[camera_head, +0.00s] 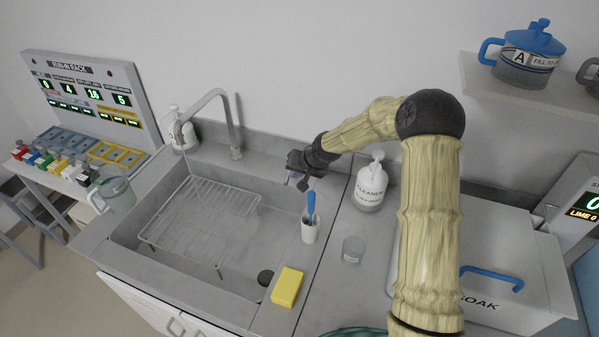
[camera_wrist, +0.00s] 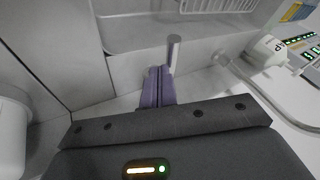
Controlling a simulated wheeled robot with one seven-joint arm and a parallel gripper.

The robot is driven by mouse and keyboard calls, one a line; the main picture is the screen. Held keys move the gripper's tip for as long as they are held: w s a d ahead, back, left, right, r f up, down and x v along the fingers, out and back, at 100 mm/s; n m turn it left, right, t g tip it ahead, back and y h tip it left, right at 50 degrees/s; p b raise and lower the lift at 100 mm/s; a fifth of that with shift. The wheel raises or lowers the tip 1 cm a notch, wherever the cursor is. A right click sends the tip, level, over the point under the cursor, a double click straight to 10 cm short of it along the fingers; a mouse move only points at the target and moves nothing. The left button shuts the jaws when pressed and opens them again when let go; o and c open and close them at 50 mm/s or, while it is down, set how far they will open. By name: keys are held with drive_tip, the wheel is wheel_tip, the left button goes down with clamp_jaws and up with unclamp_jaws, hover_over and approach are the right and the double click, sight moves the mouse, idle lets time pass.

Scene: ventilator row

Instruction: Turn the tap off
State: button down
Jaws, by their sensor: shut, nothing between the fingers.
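In the wrist view, a curved metal pipe, likely the tap (camera_wrist: 285,100), crosses the right side. A short grey post (camera_wrist: 173,50) stands just beyond my fingertips; whether it is the tap's handle I cannot tell. My gripper (camera_head: 293,182) is over the sink's back right, to the right of the tap. In the wrist view my purple fingers (camera_wrist: 158,75) are shut and empty, with a narrow apparent gap to the post.
A wire rack (camera_head: 200,205) lies in the sink (camera_head: 150,258). A white cup (camera_head: 310,230) with a blue brush, a yellow sponge (camera_head: 287,287) and a glass (camera_head: 353,250) stand to the right. A cleaner bottle (camera_head: 370,187) is beside my arm; a soap bottle (camera_head: 182,130) is behind the spout.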

drive_tip(key=shift+f, duration=0.1)
drive_tip(key=shift+w+a+m+h+b, duration=0.1)
drive_tip(key=shift+a+m+h+b, duration=0.35)
drive_tip(key=shift+a+b, duration=0.8)
drive_tip(key=shift+d, duration=0.1)
